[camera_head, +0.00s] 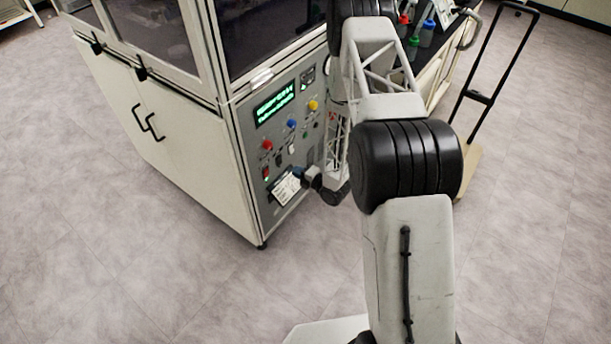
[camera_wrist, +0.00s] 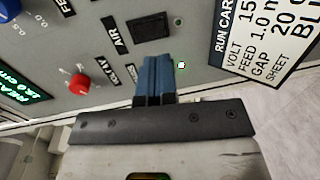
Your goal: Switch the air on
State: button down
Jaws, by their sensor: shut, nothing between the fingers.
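The control panel (camera_head: 290,138) is on the end face of the cream cabinet. In the wrist view a black rocker switch (camera_wrist: 148,27) sits beside the label AIR (camera_wrist: 115,35). In the head view my gripper (camera_head: 308,176) is at the panel's lower part, close to the run card.
A printed run card (camera_wrist: 265,40) is beside the switch. A red knob (camera_wrist: 79,84) and a green-lit display (camera_wrist: 18,85) are on the panel. Blue (camera_head: 292,123) and yellow (camera_head: 313,105) knobs show too. A trolley (camera_head: 490,80) stands at the right; the front floor is clear.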

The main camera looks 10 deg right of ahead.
jog(key=x, duration=0.6)
jog(key=shift+a, duration=0.2)
jog(key=shift+w, duration=0.15)
jog(key=shift+w+a, duration=0.1)
jog(key=shift+w, duration=0.05)
jog(key=shift+f, duration=0.1)
dwell(0.4)
jog(key=f+v, duration=0.3)
jog(key=v, duration=1)
jog(key=shift+s+d, duration=0.4)
jog(key=shift+s+d, duration=0.1)
jog(key=f+v, duration=0.1)
jog(key=v, duration=0.7)
jog(key=shift+s+d, duration=0.3)
dwell(0.3)
jog(key=shift+w, duration=0.1)
dwell(0.4)
